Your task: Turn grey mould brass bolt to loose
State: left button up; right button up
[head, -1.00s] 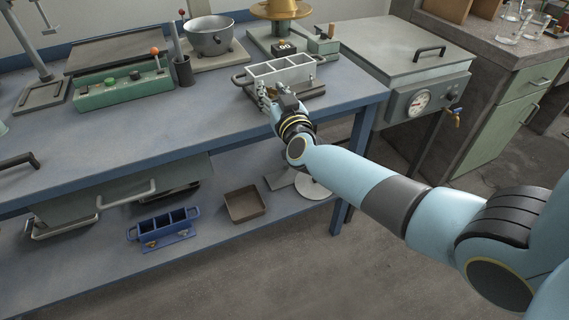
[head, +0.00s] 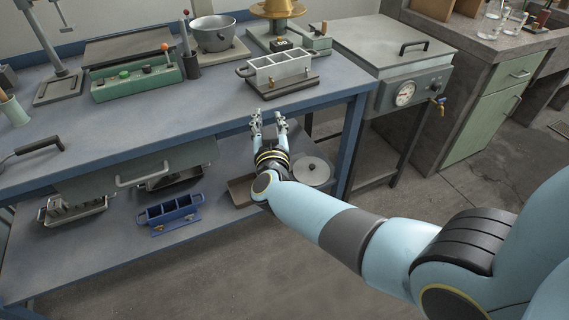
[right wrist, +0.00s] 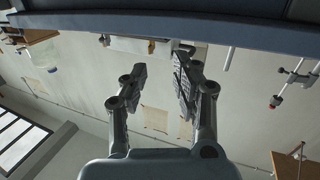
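The grey mould (head: 292,67) is an open box with several compartments, standing on a dark base plate near the bench's right front corner. It also shows in the right wrist view (right wrist: 128,45), beyond the fingertips. A small brass bolt (right wrist: 151,47) shows on its near side there; how far it is turned I cannot tell. My right gripper (head: 269,117) is open and empty, in front of the bench edge and apart from the mould. It also shows open in the right wrist view (right wrist: 161,65). My left gripper is not in view.
A blue mould (head: 168,210) and a round lid (head: 311,170) are on the lower shelf. A green control box (head: 137,82), a metal bowl (head: 213,35) and a brass-topped device (head: 278,9) stand behind on the bench (head: 150,130). The front middle of the bench is clear.

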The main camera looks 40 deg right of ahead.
jog(key=s+a+f+n+g+y, duration=0.1)
jog(key=s+a+f+n+y, duration=0.1)
jog(key=s+f, duration=0.3)
jog(key=s+a+f+n+g+y, duration=0.1)
jog(key=s+f+y, duration=0.3)
jog(key=f, duration=0.9)
jog(key=shift+s+a+f+n+g+y+b, duration=0.35)
jog(key=shift+s+a+n, duration=0.2)
jog(key=shift+s+n, duration=0.55)
jog(key=shift+s+r, duration=0.1)
jog(key=shift+s, duration=0.05)
